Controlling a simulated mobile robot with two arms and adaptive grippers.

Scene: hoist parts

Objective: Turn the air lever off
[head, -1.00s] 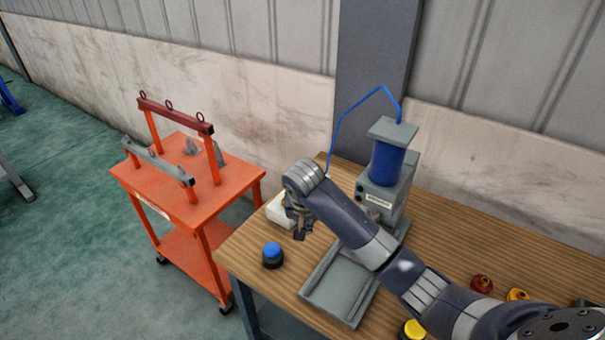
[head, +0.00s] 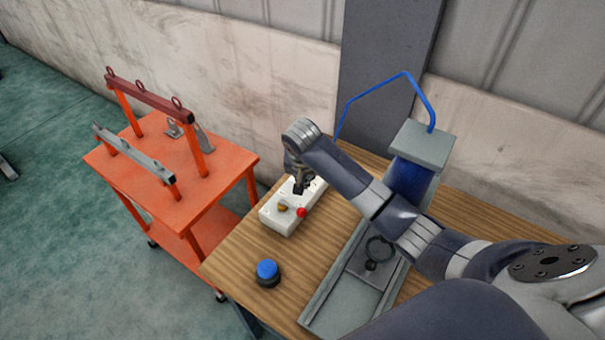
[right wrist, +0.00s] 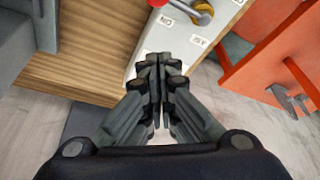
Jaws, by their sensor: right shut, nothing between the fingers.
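A white control box (head: 283,220) lies on the wooden bench, with a small brass fitting (head: 283,208) and a red knob (head: 302,212) on its top. In the right wrist view the box (right wrist: 178,42) shows printed labels, one reading "ON", a brass and metal lever (right wrist: 195,10) at the top edge, and part of the red knob (right wrist: 157,3). My right gripper (head: 299,190) is over the far part of the box. Its fingers (right wrist: 157,75) are together and empty, apart from the lever. My left gripper is not in view.
A grey press with a blue cylinder (head: 412,178) stands right of the box, partly behind my right arm. A blue-topped button (head: 267,270) sits near the bench's (head: 235,265) front left. An orange cart (head: 180,200) stands left.

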